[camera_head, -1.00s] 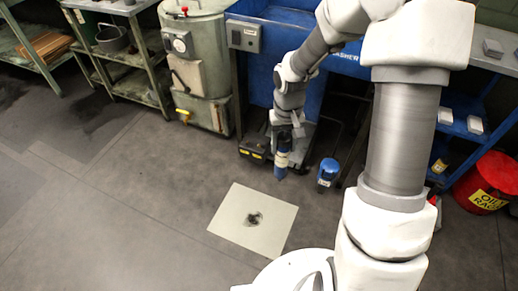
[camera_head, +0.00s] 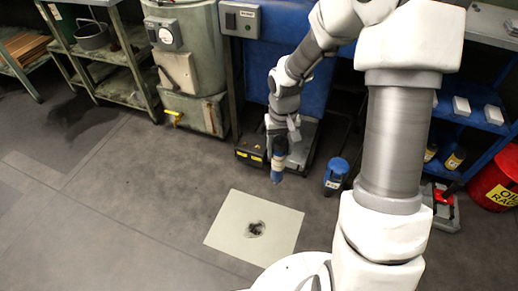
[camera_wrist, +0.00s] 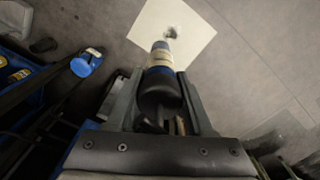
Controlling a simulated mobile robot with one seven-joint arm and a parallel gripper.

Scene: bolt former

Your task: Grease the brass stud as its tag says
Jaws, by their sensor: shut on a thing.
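My gripper (camera_head: 278,146) is shut on a grease tube or bottle (camera_head: 278,165) with a cream band and a blue tip, held pointing down above the floor. In the wrist view my gripper (camera_wrist: 160,95) has its fingers on both sides of the thing's dark body, and the cream band (camera_wrist: 160,60) and blue tip point away from me. I cannot make out a brass stud or its tag in either view.
A pale square plate (camera_head: 232,232) with a dark hole lies on the floor in front. A blue canister (camera_head: 336,172) stands right of the held thing. A black-and-yellow box (camera_head: 250,155), blue shelves (camera_head: 468,122) and a red rag bin (camera_head: 500,178) stand behind. The left floor is clear.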

